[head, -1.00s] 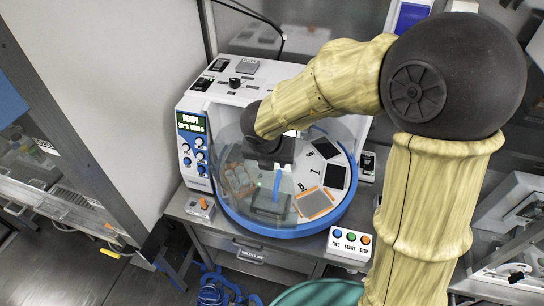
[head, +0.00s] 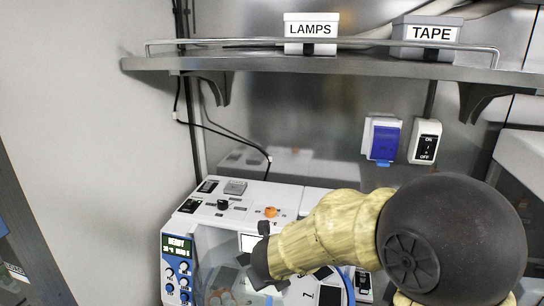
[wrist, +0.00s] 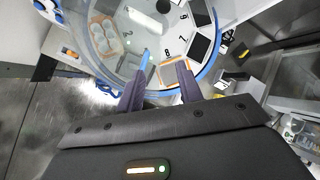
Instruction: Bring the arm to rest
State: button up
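My arm reaches from the lower right in the head view, with its dark wrist over the white and blue lab machine (head: 235,205). My gripper (wrist: 160,80) shows in the wrist view with its two dark fingers apart and nothing seen held between them. Beyond the fingers is the machine's round bowl (wrist: 95,45) with a clear wall, a blue rim and numbered dark plates. In the head view the fingers cannot be made out.
The machine's display (head: 178,245) reads READY. A metal shelf (head: 330,62) above it carries a LAMPS box (head: 311,25) and a TAPE box (head: 428,38). A blue-covered wall box (head: 382,140) and an on/off switch (head: 425,142) are on the back wall.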

jog(key=s+d+f+n+g+b, duration=0.1)
jog(key=s+d+n, duration=0.6)
jog(key=n, duration=0.8)
jog(key=s+d+f+n+g+b, duration=0.1)
jog(key=s+d+f+n+g, duration=0.2)
jog(key=n, duration=1.2)
jog(key=s+d+f, duration=0.3)
jog(key=s+d, duration=0.1)
jog(key=shift+d+n+b, duration=0.3)
jog(key=shift+b, duration=0.1)
jog(key=shift+f, duration=0.1)
